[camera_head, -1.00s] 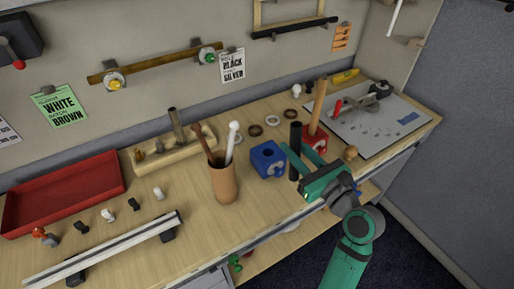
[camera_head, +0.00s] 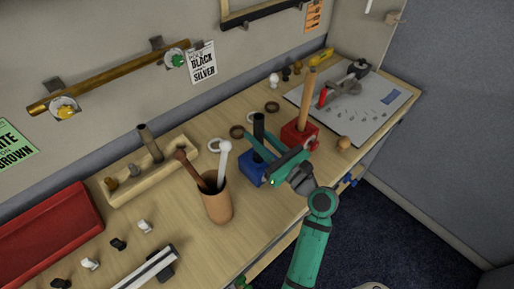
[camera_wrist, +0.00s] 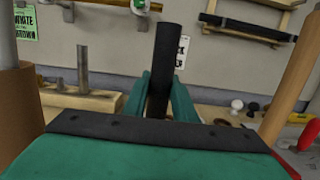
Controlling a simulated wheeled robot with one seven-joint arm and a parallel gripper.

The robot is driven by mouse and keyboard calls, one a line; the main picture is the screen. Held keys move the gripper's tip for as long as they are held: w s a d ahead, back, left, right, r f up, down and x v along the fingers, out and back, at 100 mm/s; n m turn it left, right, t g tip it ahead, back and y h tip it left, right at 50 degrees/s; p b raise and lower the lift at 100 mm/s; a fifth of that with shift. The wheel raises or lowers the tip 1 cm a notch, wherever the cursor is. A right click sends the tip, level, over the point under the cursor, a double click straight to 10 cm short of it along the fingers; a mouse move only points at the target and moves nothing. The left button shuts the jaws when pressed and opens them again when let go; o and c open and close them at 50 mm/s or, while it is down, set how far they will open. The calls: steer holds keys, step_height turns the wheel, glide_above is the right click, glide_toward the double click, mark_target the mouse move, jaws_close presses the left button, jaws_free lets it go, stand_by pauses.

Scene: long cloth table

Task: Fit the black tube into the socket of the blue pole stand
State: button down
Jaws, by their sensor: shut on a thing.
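The black tube (camera_head: 259,126) stands roughly upright between the green fingers of my gripper (camera_head: 261,148). My gripper is shut on it, and the tube also shows between the fingers in the wrist view (camera_wrist: 166,55), leaning slightly. The blue pole stand (camera_head: 251,171) is on the table directly below the tube and fingers in the head view. The fingers and tube cover its top, so I cannot tell whether the tube's lower end is in the socket or just above it. The stand is out of sight in the wrist view.
A red stand (camera_head: 291,137) with a wooden pole (camera_head: 306,100) is close on the right. A clay cup (camera_head: 217,203) holding a white and a brown rod is close on the left. A wooden rack (camera_head: 128,183) and loose rings (camera_head: 237,132) lie behind.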

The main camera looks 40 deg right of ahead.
step_height(320, 180, down, 5)
steer(key=shift+r, duration=0.2)
steer(key=c, duration=1.5)
jaws_free()
steer(key=shift+o, duration=0.2)
steer(key=s+f, duration=0.1)
steer(key=s, duration=1.1)
steer(key=shift+d+f, duration=0.35)
steer(key=shift+d, duration=0.1)
